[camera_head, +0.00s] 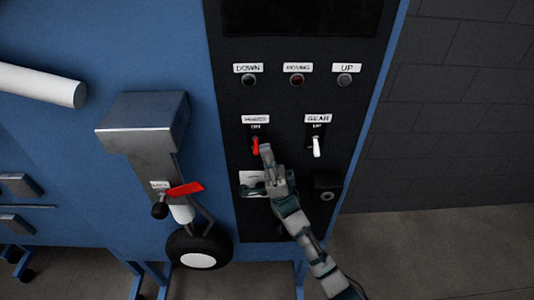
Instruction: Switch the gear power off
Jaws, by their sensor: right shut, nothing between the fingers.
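The red power switch (256,147) is on the black control panel (287,107), under a small label marked ON. To its right is the white gear switch (317,147), under a label reading GEAR and UP. My right gripper (267,154) comes up from the lower right and is shut and empty. Its tip is right beside the red switch, at its lower right; I cannot tell whether they touch. The fingers partly cover the panel below the switch. My left gripper is not in view.
Indicator lamps labelled DOWN (249,80), MOVING (297,80) and UP (344,81) sit above the switches. A landing gear model with a black wheel (199,248) and red lever (184,189) stands left. A dark box (327,186) protrudes at the panel's lower right.

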